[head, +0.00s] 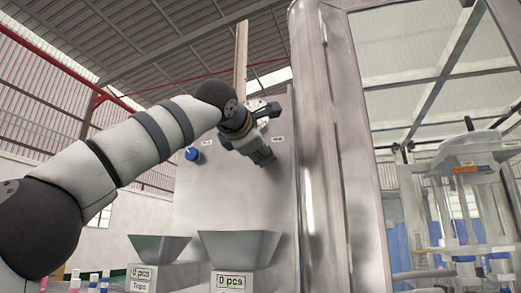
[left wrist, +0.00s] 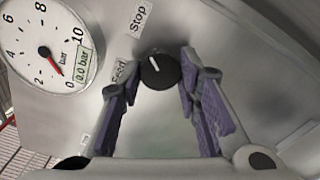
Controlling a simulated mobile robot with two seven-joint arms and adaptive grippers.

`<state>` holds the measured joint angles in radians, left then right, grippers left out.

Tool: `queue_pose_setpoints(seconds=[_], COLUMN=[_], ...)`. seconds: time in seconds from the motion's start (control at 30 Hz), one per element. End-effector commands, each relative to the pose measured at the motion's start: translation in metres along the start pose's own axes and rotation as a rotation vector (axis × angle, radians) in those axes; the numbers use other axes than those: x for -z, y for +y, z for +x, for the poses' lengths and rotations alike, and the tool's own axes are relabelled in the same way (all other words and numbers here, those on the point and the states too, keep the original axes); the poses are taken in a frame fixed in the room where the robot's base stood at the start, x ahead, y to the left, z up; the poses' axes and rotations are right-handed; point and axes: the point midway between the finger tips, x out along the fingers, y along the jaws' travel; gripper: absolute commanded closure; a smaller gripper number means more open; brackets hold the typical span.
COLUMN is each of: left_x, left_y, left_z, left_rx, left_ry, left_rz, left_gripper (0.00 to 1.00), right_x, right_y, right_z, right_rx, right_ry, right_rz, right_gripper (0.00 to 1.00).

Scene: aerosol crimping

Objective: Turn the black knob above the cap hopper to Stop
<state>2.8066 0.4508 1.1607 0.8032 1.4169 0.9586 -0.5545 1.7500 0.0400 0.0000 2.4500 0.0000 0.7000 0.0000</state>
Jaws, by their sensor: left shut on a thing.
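The black knob (left wrist: 158,71) sits on the metal panel in the left wrist view. Its white pointer mark is tilted up and to the left, toward the Stop label (left wrist: 139,17). The Feed label (left wrist: 119,72) is left of the knob, partly covered by a finger. In the head view my left gripper (head: 264,152) is against the panel and hides the knob. Below it is a metal hopper (head: 238,247) with a 0 pcs display. My right gripper is not in view.
A blue knob (head: 192,154) is left of my gripper, above another hopper (head: 158,247) marked Tops. A pressure gauge (left wrist: 40,45) reads 0.0 bar. A tall metal column (head: 330,150) stands close to the right of the panel.

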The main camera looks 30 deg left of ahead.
Motion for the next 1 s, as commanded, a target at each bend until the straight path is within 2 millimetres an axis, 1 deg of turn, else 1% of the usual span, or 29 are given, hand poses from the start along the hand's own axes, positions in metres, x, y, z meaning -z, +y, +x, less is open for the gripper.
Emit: queue_pose_setpoints(seconds=[0.1, 0.33, 0.87, 0.9, 0.93, 0.97, 1.0], left_x=[-0.0002, -0.0003, -0.0003, -0.0003, -0.0003, -0.0003, -0.0003], left_y=[0.0008, 0.0009, 0.0008, 0.0008, 0.0008, 0.0008, 0.0007], left_z=[-0.0004, -0.0004, -0.0004, -0.0004, -0.0004, -0.0004, -0.0003], left_rx=[-0.002, -0.002, -0.002, -0.002, -0.002, -0.001, -0.001], left_ry=[-0.001, -0.001, -0.001, -0.001, 0.0, -0.001, -0.001], left_rz=[0.052, 0.114, 0.132, 0.132, 0.131, 0.131, 0.131], left_gripper=[0.97, 0.97, 0.97, 0.6, 0.54, 0.49, 0.49], right_x=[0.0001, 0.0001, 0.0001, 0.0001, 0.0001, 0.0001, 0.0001], right_y=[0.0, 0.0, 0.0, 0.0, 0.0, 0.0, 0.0], right_z=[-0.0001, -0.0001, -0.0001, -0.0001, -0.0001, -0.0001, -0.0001], right_rx=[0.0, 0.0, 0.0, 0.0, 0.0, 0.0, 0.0], right_ry=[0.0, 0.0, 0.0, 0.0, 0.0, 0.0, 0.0], right_rz=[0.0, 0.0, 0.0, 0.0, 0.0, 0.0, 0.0], right_gripper=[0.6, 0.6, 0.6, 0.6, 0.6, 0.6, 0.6])
